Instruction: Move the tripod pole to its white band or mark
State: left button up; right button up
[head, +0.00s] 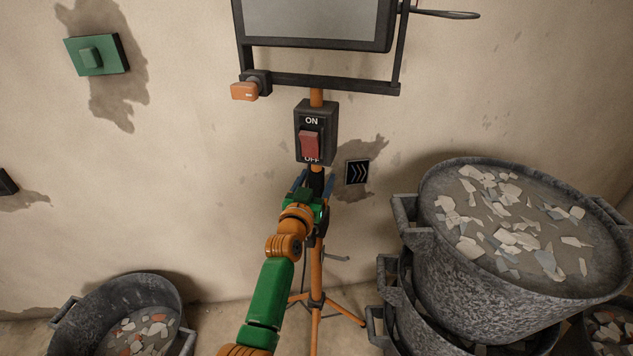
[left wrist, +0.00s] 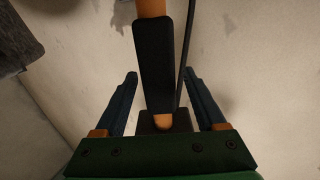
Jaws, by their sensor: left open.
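The tripod pole (head: 316,268) is orange and stands upright on splayed orange legs before the wall. It carries a red ON/OFF rocker switch (head: 310,144) in a dark box and a framed panel (head: 318,20) on top. A black sleeve (left wrist: 155,62) wraps the pole below the switch. My left gripper (head: 316,183) is at this sleeve; in the left wrist view its blue fingers (left wrist: 160,76) stand apart on either side of the sleeve, with gaps to both. I see no white band on the pole; my gripper and arm hide part of it. My right gripper is out of view.
Stacked grey buckets (head: 500,282) with rubble stand close on the right. Another bucket (head: 70,325) sits lower left. A black chevron sign (head: 357,172) and a green wall box (head: 97,55) are on the wall. A dark cable (left wrist: 184,55) runs beside the sleeve.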

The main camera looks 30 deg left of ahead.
pick_arm(q)
grip_shut()
dwell(1.4)
